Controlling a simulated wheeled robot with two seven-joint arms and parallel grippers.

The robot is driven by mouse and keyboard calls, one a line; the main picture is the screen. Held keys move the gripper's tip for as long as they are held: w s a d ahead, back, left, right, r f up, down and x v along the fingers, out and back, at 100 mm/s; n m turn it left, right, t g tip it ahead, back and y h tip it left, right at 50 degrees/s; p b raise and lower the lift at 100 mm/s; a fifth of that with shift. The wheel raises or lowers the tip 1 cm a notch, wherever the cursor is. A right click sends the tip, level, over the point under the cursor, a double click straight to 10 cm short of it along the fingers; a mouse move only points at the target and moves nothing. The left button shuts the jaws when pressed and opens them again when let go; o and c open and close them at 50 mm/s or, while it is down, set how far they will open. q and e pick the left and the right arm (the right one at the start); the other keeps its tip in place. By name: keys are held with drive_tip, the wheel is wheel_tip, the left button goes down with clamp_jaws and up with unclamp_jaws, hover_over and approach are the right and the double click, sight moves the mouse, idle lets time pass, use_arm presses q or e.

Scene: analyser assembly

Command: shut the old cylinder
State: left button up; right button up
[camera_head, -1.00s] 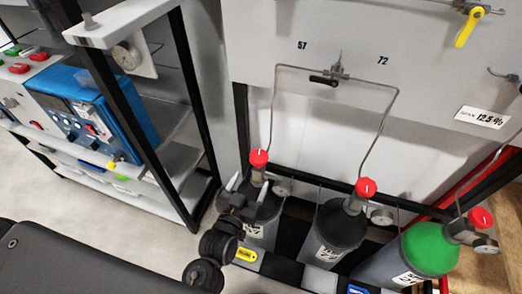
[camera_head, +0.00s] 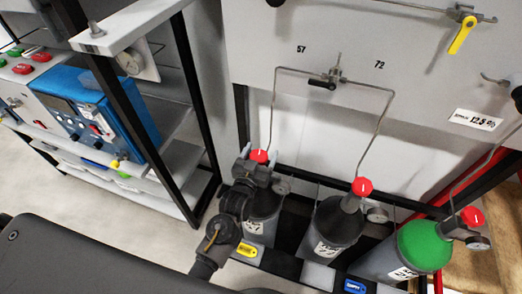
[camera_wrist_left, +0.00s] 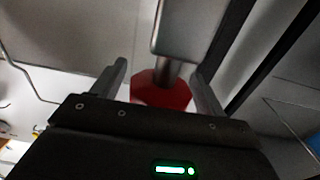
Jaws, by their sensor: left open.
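Three gas cylinders stand in a row under the wall panel in the head view: a dark-topped left one (camera_head: 262,205), a dark-topped middle one (camera_head: 333,227) and a green-topped right one (camera_head: 424,247). Each has a red valve knob: left (camera_head: 260,156), middle (camera_head: 362,186), right (camera_head: 472,216). No readable label says which is old. My left gripper (camera_head: 259,160) is open at the left knob, its fingers on either side. In the left wrist view the red knob (camera_wrist_left: 160,92) lies between the spread fingers; contact cannot be told. My right gripper is out of view.
Pressure gauges (camera_head: 377,215) sit beside the valves. A yellow tag (camera_head: 246,251) and a blue tag (camera_head: 354,286) are at the cylinders' front. Bent pipes join the valves to a panel valve (camera_head: 333,78). A black-framed shelf with a blue instrument (camera_head: 100,110) stands left.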

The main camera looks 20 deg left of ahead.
use_arm(q)
drive_tip(key=shift+w, duration=0.2)
drive_tip(key=c, duration=1)
drive_tip(key=shift+o, duration=0.2)
